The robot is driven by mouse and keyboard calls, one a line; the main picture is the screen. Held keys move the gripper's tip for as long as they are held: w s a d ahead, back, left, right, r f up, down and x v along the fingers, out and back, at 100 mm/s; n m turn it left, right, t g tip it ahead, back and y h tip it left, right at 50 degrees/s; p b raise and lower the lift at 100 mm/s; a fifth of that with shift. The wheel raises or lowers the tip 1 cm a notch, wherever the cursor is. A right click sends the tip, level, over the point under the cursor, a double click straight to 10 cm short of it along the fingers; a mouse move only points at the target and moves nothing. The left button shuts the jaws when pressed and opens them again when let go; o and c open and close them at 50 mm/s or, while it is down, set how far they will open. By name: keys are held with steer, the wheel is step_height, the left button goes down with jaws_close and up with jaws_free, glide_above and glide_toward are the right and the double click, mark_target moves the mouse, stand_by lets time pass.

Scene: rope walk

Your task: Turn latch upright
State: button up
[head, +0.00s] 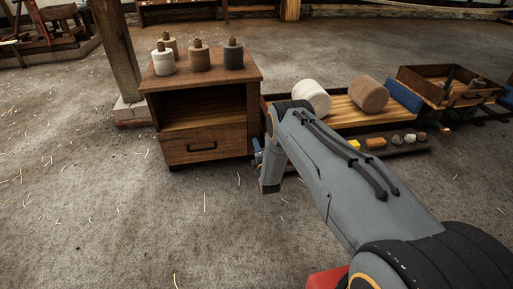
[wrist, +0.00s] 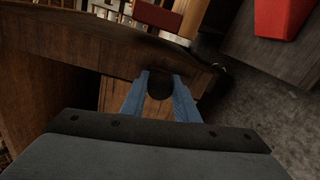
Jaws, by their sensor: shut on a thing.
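My gripper (wrist: 160,82) shows in the wrist view with its two blue fingers on either side of a small dark rounded piece, which I take to be the latch (wrist: 160,74). The fingers are shut on it. The latch is mostly hidden between the fingertips, and I cannot tell its angle. Beyond it runs a brown wooden panel (wrist: 75,42). In the head view my gripper (head: 256,155) is low at the right side of the wooden cabinet (head: 205,105), partly hidden by my arm. The latch cannot be made out in the head view.
Several spools with wooden knobs, one of them grey-brown (head: 200,56), stand on the cabinet. Its drawer (head: 203,148) is closed. To the right is a low bench with a white roll (head: 312,97) and a brown roll (head: 369,93). A post (head: 118,50) stands left. The front floor is open.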

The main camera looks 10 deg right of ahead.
steer(key=shift+s+f, duration=0.1)
steer(key=o, duration=1.1)
steer(key=shift+c, duration=0.2)
steer(key=s+p, duration=0.3)
steer(key=s, duration=0.4)
steer(key=shift+s+r+p, duration=0.25)
steer(key=shift+s+p, duration=0.05)
steer(key=shift+s, duration=0.1)
